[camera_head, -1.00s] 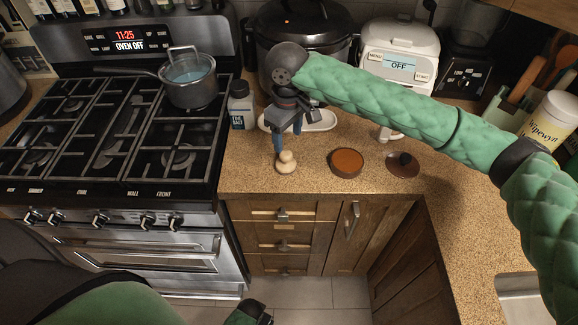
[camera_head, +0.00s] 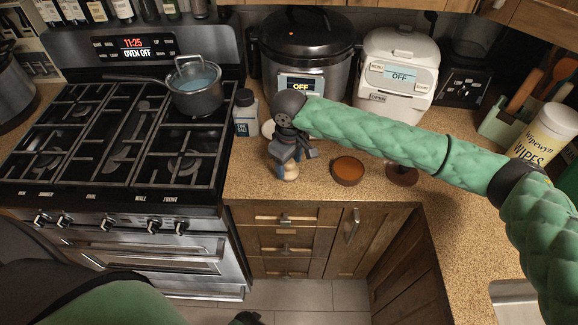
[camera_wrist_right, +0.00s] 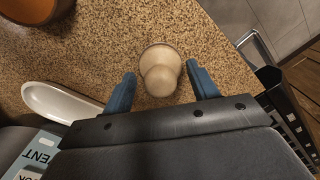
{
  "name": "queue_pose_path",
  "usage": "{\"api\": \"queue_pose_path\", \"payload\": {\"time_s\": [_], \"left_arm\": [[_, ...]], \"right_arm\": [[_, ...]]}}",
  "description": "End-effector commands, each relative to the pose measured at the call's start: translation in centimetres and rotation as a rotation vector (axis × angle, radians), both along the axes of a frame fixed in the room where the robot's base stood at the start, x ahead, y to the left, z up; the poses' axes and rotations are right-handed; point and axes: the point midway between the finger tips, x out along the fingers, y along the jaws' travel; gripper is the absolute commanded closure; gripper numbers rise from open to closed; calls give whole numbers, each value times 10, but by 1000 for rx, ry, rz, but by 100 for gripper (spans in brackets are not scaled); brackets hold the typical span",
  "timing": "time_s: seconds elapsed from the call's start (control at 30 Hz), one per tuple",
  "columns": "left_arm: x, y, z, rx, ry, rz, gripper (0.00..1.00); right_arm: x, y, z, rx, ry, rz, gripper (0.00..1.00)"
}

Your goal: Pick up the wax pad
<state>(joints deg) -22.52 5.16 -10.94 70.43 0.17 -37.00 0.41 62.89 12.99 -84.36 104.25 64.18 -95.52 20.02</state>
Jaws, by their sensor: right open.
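The wax pad, which I take to be the small beige knob-shaped piece (camera_head: 290,174), stands on the speckled counter near its front edge, right of the stove. In the right wrist view the pad (camera_wrist_right: 160,68) is centred just ahead of and between the blue fingertips. My right gripper (camera_head: 287,163) is open above it and points down, partly hiding it in the head view. In the wrist view the right gripper's fingers (camera_wrist_right: 162,88) stand apart on either side of the pad, with a gap on both sides. My left gripper does not show.
A round brown tin (camera_head: 348,171) and a dark brown lid (camera_head: 402,175) lie to the right. A white dish (camera_wrist_right: 62,101) and a salt bottle (camera_head: 246,113) are behind and left. A black cooker (camera_head: 300,50) and white rice cooker (camera_head: 396,70) stand at the back.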

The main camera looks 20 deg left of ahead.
Motion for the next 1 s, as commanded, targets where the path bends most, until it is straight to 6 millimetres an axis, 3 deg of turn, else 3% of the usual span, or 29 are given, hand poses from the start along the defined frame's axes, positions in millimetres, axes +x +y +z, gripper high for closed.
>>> {"api": "queue_pose_path", "payload": {"time_s": [0.33, 0.5, 0.6, 1.0], "left_arm": [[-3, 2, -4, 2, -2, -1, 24], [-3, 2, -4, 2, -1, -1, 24], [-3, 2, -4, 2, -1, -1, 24], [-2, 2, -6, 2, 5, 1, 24]], "right_arm": [[0, 0, -5, 1, 0, 1, 41], [0, 0, -5, 1, 0, 1, 74], [0, 0, -5, 1, 0, 0, 90], [0, 0, 0, 1, -1, 0, 90]]}}
